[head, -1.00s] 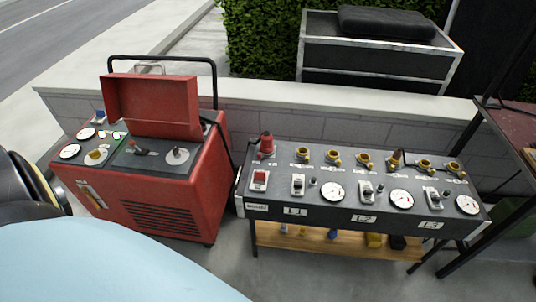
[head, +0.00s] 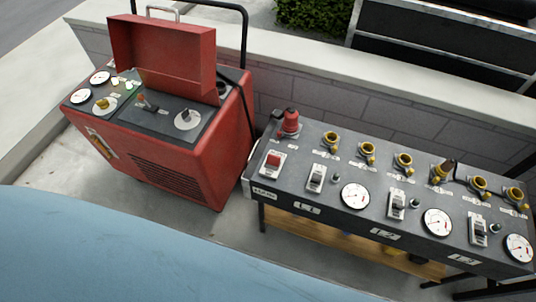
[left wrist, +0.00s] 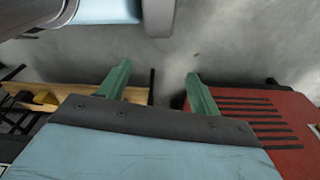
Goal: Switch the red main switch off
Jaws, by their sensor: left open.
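The red main switch (head: 273,160) is a red rocker on a white plate at the left end of the dark distribution panel (head: 330,205) in the head view. A red plug (head: 290,122) stands just behind it. My left gripper (left wrist: 158,78) shows in the left wrist view with its two green fingers apart and nothing between them. Grey ground lies beyond the fingertips. The left gripper is not visible in the head view, where only a light blue part of my own body shows. My right gripper is in neither view.
A red generator (head: 185,150) with a raised lid (head: 165,55) stands left of the panel. The panel carries several grey switches, round gauges and yellow sockets. A low block wall (head: 390,115) runs behind. A wooden shelf (head: 320,232) is below the panel.

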